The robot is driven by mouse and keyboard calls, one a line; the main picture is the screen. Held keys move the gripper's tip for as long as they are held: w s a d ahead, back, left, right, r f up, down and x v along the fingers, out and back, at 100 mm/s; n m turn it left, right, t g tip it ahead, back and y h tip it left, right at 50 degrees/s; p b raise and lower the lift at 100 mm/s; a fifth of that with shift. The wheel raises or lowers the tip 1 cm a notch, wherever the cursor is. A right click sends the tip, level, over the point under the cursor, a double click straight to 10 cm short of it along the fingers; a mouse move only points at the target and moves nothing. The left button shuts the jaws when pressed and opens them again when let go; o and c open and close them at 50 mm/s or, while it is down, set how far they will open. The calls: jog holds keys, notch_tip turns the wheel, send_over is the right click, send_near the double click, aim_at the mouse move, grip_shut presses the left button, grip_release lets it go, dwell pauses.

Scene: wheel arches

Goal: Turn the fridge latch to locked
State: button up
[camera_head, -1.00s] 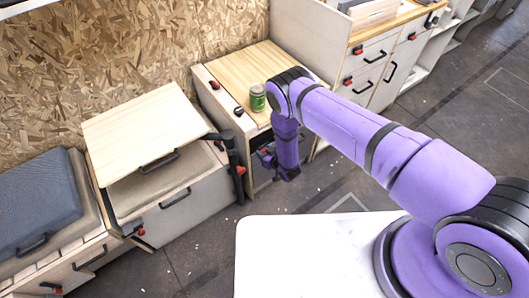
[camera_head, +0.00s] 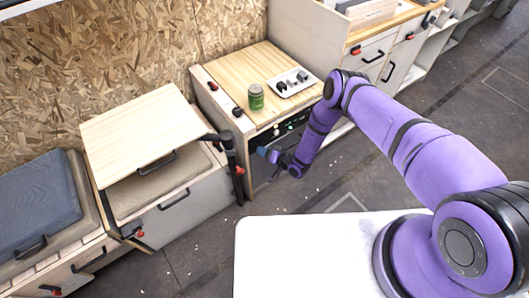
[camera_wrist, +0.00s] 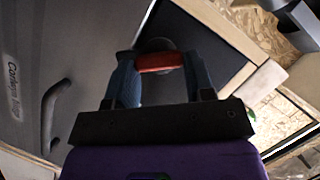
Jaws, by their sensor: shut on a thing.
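The red fridge latch (camera_wrist: 160,62) shows in the wrist view, lying crosswise between the two blue-grey fingers of my gripper (camera_wrist: 160,56). The fingers are shut on it from both sides. Behind it is a round dark base. The grey fridge door (camera_wrist: 35,75) with lettering and a dark handle fills the left of the wrist view. In the head view my gripper (camera_head: 264,152) is at the front of the wood-topped cabinet; there the latch is hidden by the gripper.
A green can (camera_head: 256,98) and a white tray with dark knobs (camera_head: 291,82) are on the cabinet top (camera_head: 235,68). A black post (camera_head: 232,160) stands close left of my gripper. A bench with a raised lid (camera_head: 140,125) is further left. The floor to the right is clear.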

jog(key=m+y, duration=0.1)
jog(key=m, duration=0.1)
jog(key=m+y, duration=0.1)
jog(key=m, duration=0.1)
jog(key=f+m, duration=0.1)
jog(key=m, duration=0.1)
jog(key=shift+d+t+y, duration=0.15)
jog(key=shift+t+y, duration=0.15)
jog(key=shift+y, duration=0.1)
jog(key=shift+m, duration=0.5)
jog(key=o, duration=0.9)
jog(key=v, duration=1)
jog(key=shift+s+d+f, duration=0.1)
jog(key=shift+s+d, duration=0.05)
jog(key=shift+d, duration=0.2)
